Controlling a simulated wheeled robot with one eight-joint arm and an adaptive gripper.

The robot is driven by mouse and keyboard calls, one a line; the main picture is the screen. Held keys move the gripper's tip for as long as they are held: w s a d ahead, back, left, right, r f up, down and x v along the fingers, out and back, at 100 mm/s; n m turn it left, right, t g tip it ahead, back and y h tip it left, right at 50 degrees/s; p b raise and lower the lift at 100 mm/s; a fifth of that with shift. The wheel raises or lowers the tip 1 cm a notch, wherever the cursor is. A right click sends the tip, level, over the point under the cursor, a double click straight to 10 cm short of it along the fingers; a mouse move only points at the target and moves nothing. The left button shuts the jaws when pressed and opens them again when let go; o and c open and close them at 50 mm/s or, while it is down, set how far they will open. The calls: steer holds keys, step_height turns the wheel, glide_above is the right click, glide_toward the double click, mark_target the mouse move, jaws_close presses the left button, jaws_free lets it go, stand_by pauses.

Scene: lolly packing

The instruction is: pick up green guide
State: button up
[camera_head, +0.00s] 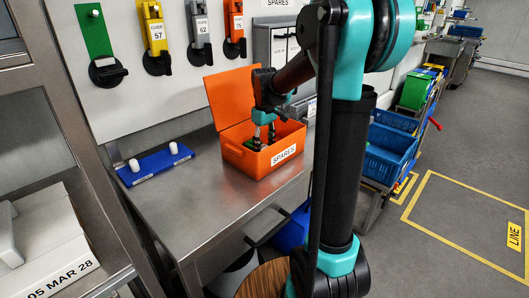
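My gripper (264,138) points down into an open orange box (262,165) labelled SPARES. Its two fingers show apart, with their tips at or below the box's rim. A small green piece (250,143) shows inside the box, just left of the fingers; this may be the green guide, but most of it is hidden by the box wall and the gripper. I cannot tell whether the fingers touch it. A flat green strip (95,32) is also on the wall board at the upper left, above a black holder (107,71).
The box stands on a steel bench (205,205), its lid raised at the back left. A blue rack (155,165) with two white pegs lies left. Yellow (156,35), grey (201,28) and orange (235,25) guides hang on the wall. My arm hides the bench's right side.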

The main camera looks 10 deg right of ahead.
steer(key=shift+c, duration=1.3)
steer(key=shift+r, duration=0.1)
step_height(320, 180, up, 20)
stand_by(0.5)
